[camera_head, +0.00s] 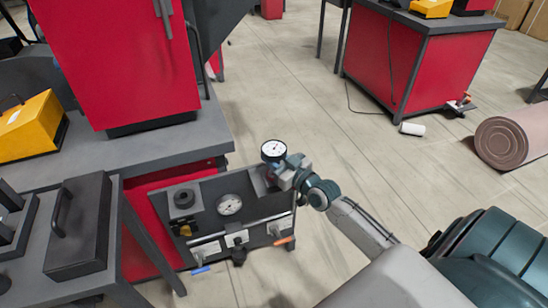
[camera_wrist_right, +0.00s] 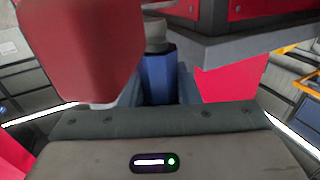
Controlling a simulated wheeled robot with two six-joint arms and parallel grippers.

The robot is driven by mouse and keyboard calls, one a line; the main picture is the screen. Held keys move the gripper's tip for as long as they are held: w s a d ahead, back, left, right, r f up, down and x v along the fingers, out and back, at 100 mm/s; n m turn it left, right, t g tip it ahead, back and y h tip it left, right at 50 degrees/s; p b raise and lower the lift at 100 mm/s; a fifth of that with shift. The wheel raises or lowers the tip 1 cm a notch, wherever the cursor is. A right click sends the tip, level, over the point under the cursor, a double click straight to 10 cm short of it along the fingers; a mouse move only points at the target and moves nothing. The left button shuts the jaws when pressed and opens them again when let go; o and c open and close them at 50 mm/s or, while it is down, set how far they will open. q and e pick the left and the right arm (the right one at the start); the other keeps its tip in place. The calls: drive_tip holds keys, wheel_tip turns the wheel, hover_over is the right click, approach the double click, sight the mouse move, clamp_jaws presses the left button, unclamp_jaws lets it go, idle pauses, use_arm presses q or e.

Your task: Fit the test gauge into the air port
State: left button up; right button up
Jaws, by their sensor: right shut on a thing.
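The test gauge (camera_head: 273,150) has a round white dial with a dark rim, facing up toward the head camera. My right gripper (camera_head: 287,175) is shut on it, at the upper right corner of the dark panel (camera_head: 208,222). In the right wrist view, a blue body (camera_wrist_right: 158,78) with a grey top sits between the fingers. The gripper hides the panel's corner, so I cannot pick out the air port or tell whether the gauge touches it. My left gripper is not in view.
The panel carries another dial (camera_head: 229,204), a black round fitting (camera_head: 183,198), and small valves with blue and orange handles along its lower edge. A grey bench (camera_head: 160,143) with a red cabinet (camera_head: 120,60) stands left. The floor right of the panel is open.

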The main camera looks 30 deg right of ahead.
drive_tip(key=shift+f+b, duration=1.65)
drive_tip(key=shift+b, duration=0.35)
idle(5.6)
drive_tip(key=o, duration=1.2)
